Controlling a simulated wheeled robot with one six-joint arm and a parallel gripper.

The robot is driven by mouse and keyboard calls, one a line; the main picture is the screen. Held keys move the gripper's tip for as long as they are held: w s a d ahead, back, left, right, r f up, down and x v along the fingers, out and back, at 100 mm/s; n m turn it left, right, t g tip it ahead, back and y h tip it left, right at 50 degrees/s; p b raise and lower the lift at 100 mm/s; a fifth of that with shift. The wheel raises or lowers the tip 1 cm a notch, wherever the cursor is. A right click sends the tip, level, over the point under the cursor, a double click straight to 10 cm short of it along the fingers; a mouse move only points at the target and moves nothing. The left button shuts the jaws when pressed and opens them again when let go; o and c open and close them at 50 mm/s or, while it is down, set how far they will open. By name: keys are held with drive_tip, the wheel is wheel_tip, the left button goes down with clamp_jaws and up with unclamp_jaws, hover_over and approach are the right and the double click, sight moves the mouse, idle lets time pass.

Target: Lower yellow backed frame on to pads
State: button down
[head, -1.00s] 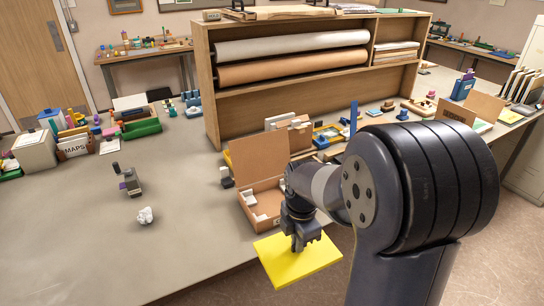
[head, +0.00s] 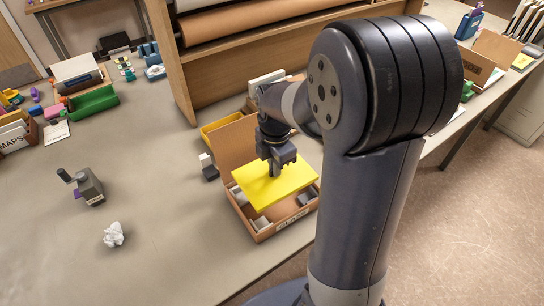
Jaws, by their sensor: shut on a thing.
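The yellow backed frame (head: 262,193) is a flat yellow panel, roughly level and slightly turned. My gripper (head: 277,172) is shut on it from above, near its far middle. The frame hangs over an open brown box (head: 266,235) with a raised lid (head: 237,142) at the back. Light grey pads (head: 261,223) show in the box's near corner, with another pad at the right (head: 307,197) and one at the left (head: 239,195). The frame hides the middle of the box. I cannot tell whether it touches any pad.
A small grey and white block (head: 208,168) stands left of the box. Crumpled white paper (head: 114,234) and a dark grey device (head: 88,187) lie farther left. The wooden shelf unit (head: 170,60) rises behind. The table's front left is mostly clear.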

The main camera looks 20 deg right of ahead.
sight(275, 181)
idle(0.3)
drive_tip(key=shift+f+b, duration=2.3)
drive_tip(key=shift+f, duration=0.7)
drive_tip(key=shift+f, duration=0.25)
drive_tip(key=shift+f+b, duration=1.5)
drive_tip(key=shift+f, duration=0.25)
drive_tip(key=c, duration=1.5)
unclamp_jaws()
drive_tip(key=shift+s, duration=0.1)
drive_tip(key=shift+c, duration=0.2)
drive_tip(key=shift+r, duration=0.1)
drive_tip(key=shift+r+p, duration=2.9)
drive_tip(key=shift+r, duration=0.6)
